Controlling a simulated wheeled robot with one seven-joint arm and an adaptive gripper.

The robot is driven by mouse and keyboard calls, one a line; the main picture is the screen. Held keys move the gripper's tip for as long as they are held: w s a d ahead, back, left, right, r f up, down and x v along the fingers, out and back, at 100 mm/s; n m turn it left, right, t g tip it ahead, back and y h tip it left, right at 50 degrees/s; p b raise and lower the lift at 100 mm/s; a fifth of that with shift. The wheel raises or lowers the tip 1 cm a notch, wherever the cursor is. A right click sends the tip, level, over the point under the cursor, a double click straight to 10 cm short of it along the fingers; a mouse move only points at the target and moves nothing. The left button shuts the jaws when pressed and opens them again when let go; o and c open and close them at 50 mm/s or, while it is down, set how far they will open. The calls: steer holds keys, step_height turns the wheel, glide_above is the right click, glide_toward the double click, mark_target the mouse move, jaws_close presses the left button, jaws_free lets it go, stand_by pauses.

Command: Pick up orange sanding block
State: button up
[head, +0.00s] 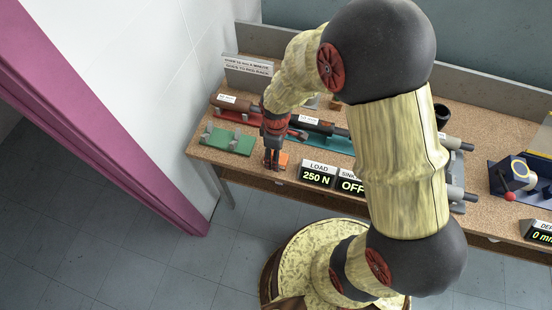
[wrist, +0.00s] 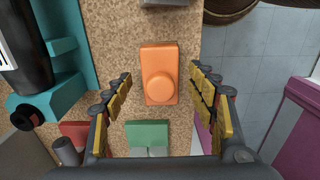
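The orange sanding block (wrist: 159,62) lies on the cork-coloured bench top in the wrist view, with a round orange knob on its upper face. In the head view the orange block (head: 283,159) shows just beside my fingertips, near the bench's front edge. My gripper (wrist: 160,90) is open, with its yellow-padded fingers apart on the left and right of the picture. The block lies between and a little beyond the fingers, with bare bench on both sides of it. Nothing is between the fingers in contact. In the head view my gripper (head: 272,164) points down and partly hides the block.
A green block (head: 228,139) and a red stand with a brown tool (head: 236,106) are to the left. A teal holder (wrist: 62,35) with a dark cylinder is nearby. The LOAD display (head: 318,174) stands right of the block. A white wall borders the bench's left end.

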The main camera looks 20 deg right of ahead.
steer(key=shift+c, duration=1.2)
steer(key=c, duration=1)
steer(key=shift+r, duration=0.15)
steer(key=shift+r, duration=0.65)
steer(key=shift+s+d+r+p, duration=0.35)
steer(key=shift+s+r+p, duration=0.45)
steer(key=shift+s+r, duration=1.3)
steer(key=shift+s+d+r+p, duration=0.35)
steer(key=shift+s+r+p, duration=0.4)
steer(key=shift+s+r, duration=1.4)
steer(key=shift+s+d+r+p, duration=0.35)
steer(key=shift+s+r+p, duration=0.45)
steer(key=shift+s+r, duration=1.3)
steer(key=shift+s+f, duration=0.55)
steer(key=shift+f, duration=0.05)
